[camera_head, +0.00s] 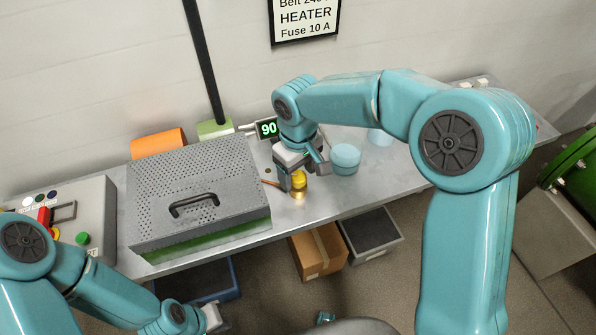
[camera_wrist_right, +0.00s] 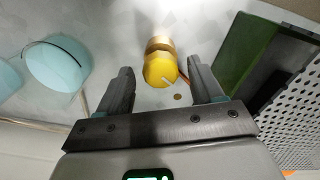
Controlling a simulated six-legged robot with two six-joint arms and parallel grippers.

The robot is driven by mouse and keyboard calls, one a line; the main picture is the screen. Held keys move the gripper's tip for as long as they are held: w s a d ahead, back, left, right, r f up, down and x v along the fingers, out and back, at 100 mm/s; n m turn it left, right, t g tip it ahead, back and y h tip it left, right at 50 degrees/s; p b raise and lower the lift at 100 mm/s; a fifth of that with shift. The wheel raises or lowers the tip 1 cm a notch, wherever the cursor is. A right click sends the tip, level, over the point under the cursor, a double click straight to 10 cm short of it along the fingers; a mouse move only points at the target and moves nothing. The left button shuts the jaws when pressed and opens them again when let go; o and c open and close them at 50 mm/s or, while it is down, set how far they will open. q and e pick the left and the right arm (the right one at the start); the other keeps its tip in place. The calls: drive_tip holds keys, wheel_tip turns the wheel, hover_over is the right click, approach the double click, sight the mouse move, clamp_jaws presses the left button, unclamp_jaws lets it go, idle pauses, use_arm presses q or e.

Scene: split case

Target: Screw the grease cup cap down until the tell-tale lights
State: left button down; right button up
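The grease cup has a yellow cap (camera_head: 298,180) on a brass body (camera_head: 298,194) and stands on the metal bench. In the right wrist view the yellow cap (camera_wrist_right: 160,70) lies ahead, with a pale line on it. My right gripper (camera_head: 298,172) is over the cup; its fingers (camera_wrist_right: 160,85) are apart, one on each side of the cap with visible gaps. A small round spot (camera_wrist_right: 177,97) shows beside the cup; I cannot tell if it is the tell-tale or lit. My left gripper (camera_head: 212,318) is low at the front, its fingers not clearly seen.
A perforated grey cover (camera_head: 190,165) with a black handle stands left of the cup. A green display reads 90 (camera_head: 268,128). Pale blue round containers (camera_head: 345,158) stand to the right. A control box (camera_head: 80,215) is at far left; a cardboard box (camera_head: 318,250) is below the bench.

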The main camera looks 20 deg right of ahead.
sight(298, 176)
wheel_tip(298, 176, up, 16)
drive_tip(key=p, duration=0.2)
drive_tip(key=shift+r, duration=0.15)
drive_tip(key=shift+s, duration=0.1)
idle(0.6)
